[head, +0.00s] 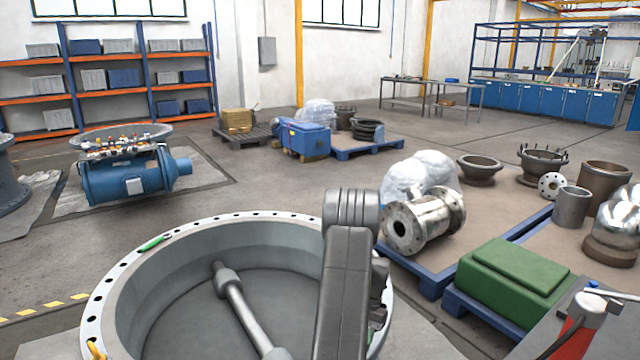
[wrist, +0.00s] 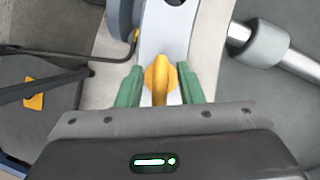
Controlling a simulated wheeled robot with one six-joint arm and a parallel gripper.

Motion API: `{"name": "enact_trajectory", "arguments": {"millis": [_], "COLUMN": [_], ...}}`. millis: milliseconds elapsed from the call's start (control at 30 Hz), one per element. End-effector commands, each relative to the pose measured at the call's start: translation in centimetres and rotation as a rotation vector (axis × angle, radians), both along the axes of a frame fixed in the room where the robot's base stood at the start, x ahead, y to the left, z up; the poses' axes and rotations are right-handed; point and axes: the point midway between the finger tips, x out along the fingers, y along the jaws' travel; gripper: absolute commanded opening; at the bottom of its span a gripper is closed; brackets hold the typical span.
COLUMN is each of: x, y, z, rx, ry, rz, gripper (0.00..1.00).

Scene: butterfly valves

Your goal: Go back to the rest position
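My gripper (wrist: 162,82) shows in the wrist view with its two green fingers apart. A yellow fitting (wrist: 160,75) lies between the fingers, over the pale rim of the valve. Pale rim shows between the fitting and each finger, so the fingers do not look closed on it. In the head view my arm reaches down over the right side of the large round butterfly valve (head: 200,270), and my gripper is hidden there. A green-handled tool (head: 153,243) lies on the valve's far left rim. Another yellow fitting (head: 97,350) is on the near left rim.
A shaft (head: 240,310) crosses the valve's inside. To the right are a steel flanged pipe (head: 420,222) on a blue pallet, a green case (head: 512,278) and a red cylinder (head: 580,325). A blue valve body (head: 125,182) stands at left.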

Motion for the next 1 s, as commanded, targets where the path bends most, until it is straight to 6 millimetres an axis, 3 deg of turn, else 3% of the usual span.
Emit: {"name": "enact_trajectory", "arguments": {"millis": [400,1000], "x": [-0.07,-0.25], "y": [-0.07,0.11], "z": [0.04,0.44], "rx": [0.000,0.000], "ry": [0.001,-0.004], "rz": [0.362,0.406], "gripper": [0.34,0.34]}}
